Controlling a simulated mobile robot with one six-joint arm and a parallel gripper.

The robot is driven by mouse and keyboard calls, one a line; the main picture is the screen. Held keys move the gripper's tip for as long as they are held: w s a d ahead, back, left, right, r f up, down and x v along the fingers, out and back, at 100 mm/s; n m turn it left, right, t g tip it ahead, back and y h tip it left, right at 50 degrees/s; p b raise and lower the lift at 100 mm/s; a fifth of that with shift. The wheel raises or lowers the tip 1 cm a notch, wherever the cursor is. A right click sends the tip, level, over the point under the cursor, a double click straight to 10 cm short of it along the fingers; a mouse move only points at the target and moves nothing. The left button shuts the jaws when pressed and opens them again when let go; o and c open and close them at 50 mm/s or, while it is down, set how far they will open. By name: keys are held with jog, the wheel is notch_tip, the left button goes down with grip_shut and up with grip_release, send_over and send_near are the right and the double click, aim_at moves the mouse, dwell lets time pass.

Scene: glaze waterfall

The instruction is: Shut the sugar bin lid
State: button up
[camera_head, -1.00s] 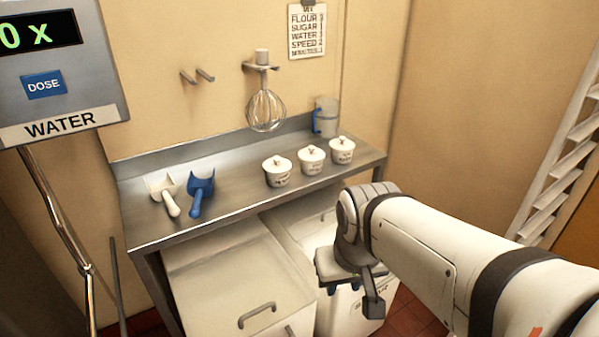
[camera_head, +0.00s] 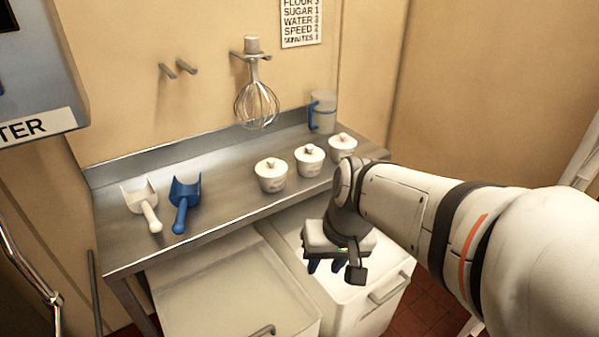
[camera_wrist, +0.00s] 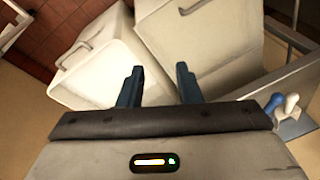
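Two pale bins stand side by side under the counter. The right bin (camera_head: 347,299) looks open at the top, with a bright white inside and a handle (camera_head: 388,290) at its right. In the wrist view it is the left bin (camera_wrist: 100,75), its handle (camera_wrist: 74,54) beyond the rim. I cannot read a sugar label or clearly make out its lid. The left bin (camera_head: 215,285) has a flat lid over it and a handle at its front. My gripper (camera_head: 327,266) hangs above the right bin. Its blue fingers (camera_wrist: 158,84) are apart with nothing between them.
The steel counter (camera_head: 225,200) overhangs the backs of the bins. It holds a white scoop (camera_head: 146,207), a blue scoop (camera_head: 183,203), three lidded pots (camera_head: 309,160) and a jug (camera_head: 322,112). A whisk (camera_head: 257,103) hangs on the wall. Red floor (camera_head: 432,312) shows at the right.

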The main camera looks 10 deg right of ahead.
jog(key=w+a+f+m+t+y+b, duration=0.15)
jog(key=w+f+m+y+b, duration=0.35)
jog(key=w+f+b, duration=0.85)
jog(key=w+d+f+m+t+b, duration=0.4)
jog(key=w+d+f+t, duration=0.15)
jog(key=w+d, duration=0.45)
jog(key=w+d+f+m+t+b, duration=0.45)
jog(key=w+d+f, duration=0.25)
jog(key=w+d, duration=0.25)
jog(key=shift+n+t+h, duration=0.25)
jog(key=shift+t+h, duration=0.15)
jog(key=shift+t, duration=0.05)
jog(key=x, duration=0.6)
jog(key=shift+w+d, duration=0.1)
jog(key=shift+d, duration=0.2)
jog(key=shift+w+a+f, duration=0.1)
jog(key=shift+w+a, duration=0.15)
jog(key=shift+w, duration=0.4)
jog(key=shift+c, duration=0.5)
jog(key=shift+s, duration=0.1)
jog(key=c, duration=0.5)
